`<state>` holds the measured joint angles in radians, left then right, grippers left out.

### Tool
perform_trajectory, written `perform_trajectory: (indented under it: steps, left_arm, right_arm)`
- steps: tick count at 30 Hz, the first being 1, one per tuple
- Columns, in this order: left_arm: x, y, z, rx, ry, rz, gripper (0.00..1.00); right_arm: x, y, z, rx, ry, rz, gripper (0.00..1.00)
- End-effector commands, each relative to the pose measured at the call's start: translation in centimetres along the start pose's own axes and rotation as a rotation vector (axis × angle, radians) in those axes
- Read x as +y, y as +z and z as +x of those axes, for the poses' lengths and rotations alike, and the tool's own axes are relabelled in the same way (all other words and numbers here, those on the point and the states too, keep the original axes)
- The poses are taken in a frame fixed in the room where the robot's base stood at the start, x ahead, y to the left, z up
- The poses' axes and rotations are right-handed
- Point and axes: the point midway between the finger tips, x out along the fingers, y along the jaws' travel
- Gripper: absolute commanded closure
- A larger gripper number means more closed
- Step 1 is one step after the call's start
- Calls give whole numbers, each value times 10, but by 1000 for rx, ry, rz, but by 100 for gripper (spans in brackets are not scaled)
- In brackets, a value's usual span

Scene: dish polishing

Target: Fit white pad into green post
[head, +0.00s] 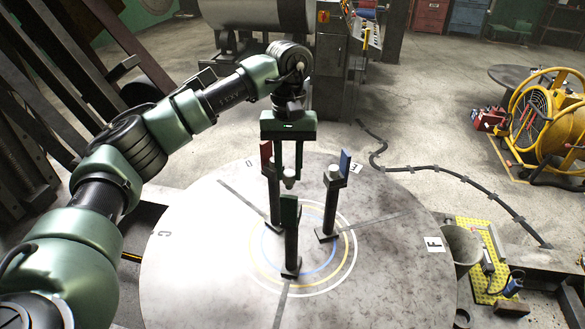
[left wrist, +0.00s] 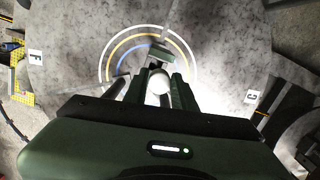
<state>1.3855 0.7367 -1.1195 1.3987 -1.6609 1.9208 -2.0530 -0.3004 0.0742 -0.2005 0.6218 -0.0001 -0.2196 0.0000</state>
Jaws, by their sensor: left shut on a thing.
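My left gripper (head: 288,180) points down over the round table (head: 200,265). It is shut on a white pad (head: 289,183), which also shows as a white ball-like shape between the fingers in the left wrist view (left wrist: 158,83). The green post (head: 291,248) stands upright on the front side of the painted rings, with a green plate at its top. In the head view the held pad appears just above and behind that plate. The plate hides the post's top, so I cannot tell whether they touch. My right gripper is not in view.
A post with a blue plate (head: 345,162) stands to the right and has a white pad (head: 334,170) at its top. A post with a red plate (head: 266,155) stands to the left, partly behind my gripper. The table's front and right are clear.

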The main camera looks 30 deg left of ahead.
Motion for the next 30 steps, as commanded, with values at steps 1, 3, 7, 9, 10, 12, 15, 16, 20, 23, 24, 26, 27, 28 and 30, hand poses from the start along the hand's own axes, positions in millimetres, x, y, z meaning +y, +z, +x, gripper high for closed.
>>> perform_trajectory:
  steps: [1,3,7,9,10,12,15,16,20,23,24,26,27,28,30]
  left_arm:
    - [0,0,0,0,0,1,100]
    - [1,0,0,0,0,2,100]
    - [1,0,0,0,1,3,100]
    - [1,0,2,0,0,3,100]
    - [1,0,2,0,0,3,100]
    - [1,0,4,0,0,3,100]
    - [0,0,7,0,0,2,100]
    - [0,-1,8,0,0,2,100]
    - [1,-1,12,0,0,3,100]
    - [1,-1,15,0,0,3,100]
    - [1,-2,16,0,0,3,100]
    - [0,-2,18,0,0,3,100]
    - [0,-2,19,0,0,3,100]
    - [0,-2,20,0,0,3,100]
    - [0,-2,22,0,0,3,100]
  right_arm:
    - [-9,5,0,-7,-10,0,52]
    - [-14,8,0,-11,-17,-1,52]
    - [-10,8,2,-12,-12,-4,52]
    - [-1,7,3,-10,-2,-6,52]
    - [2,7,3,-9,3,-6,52]
    - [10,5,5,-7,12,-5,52]
    - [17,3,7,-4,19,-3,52]
    - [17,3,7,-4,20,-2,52]
    - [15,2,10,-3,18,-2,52]
    - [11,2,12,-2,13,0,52]
    - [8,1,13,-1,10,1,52]
    - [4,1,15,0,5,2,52]
    - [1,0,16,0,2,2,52]
    - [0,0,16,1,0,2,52]
    - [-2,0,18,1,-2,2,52]
